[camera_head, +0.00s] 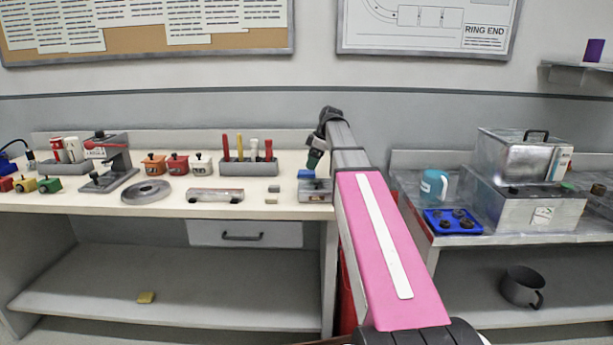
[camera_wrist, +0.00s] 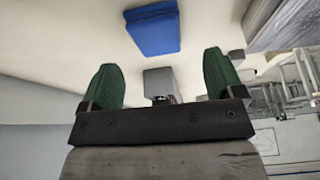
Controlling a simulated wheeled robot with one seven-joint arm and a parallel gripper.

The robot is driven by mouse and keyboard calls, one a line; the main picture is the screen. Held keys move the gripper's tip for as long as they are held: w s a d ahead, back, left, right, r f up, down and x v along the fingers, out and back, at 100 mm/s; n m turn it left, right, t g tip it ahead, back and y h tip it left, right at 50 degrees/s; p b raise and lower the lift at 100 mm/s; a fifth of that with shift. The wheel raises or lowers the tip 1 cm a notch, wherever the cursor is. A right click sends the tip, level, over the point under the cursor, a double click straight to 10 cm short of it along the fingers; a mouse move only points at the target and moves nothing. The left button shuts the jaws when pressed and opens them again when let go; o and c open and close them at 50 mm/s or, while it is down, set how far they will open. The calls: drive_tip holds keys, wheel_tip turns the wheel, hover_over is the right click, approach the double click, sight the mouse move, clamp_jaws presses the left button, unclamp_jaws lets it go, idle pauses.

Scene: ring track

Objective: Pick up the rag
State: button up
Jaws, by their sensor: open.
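A flat blue block-shaped piece, which looks like the folded rag (camera_head: 306,174), lies on the pale workbench near its right end. In the wrist view the blue rag (camera_wrist: 153,29) lies beyond the fingertips, about centred between them. My gripper (camera_head: 314,160) is just above and beside it in the head view. In the wrist view my gripper (camera_wrist: 160,75) has its two green fingers wide apart with nothing held between them. The rag looks apart from the fingers.
A grey box (camera_head: 316,191) stands beside the rag; it also shows between the fingers in the wrist view (camera_wrist: 159,82). A grey holder with coloured handles (camera_head: 246,168) is to the left.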

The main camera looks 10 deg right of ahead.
sight(307, 172)
drive_tip(key=x, duration=0.5)
drive_tip(key=shift+w, duration=0.15)
drive_tip(key=shift+c, duration=0.3)
drive_tip(key=shift+d, duration=0.1)
drive_tip(key=c, duration=0.9)
drive_tip(key=shift+c, duration=0.2)
drive_tip(key=shift+r, duration=0.45)
drive_tip(key=r, duration=0.3)
drive_tip(key=shift+a+r, duration=0.25)
drive_tip(key=shift+r, duration=0.1)
drive_tip(key=s+a+r, duration=0.2)
drive_tip(key=a+r, duration=0.4)
drive_tip(key=a, duration=0.5)
drive_tip(key=shift+s+r, duration=0.2)
drive_tip(key=shift+s, duration=0.15)
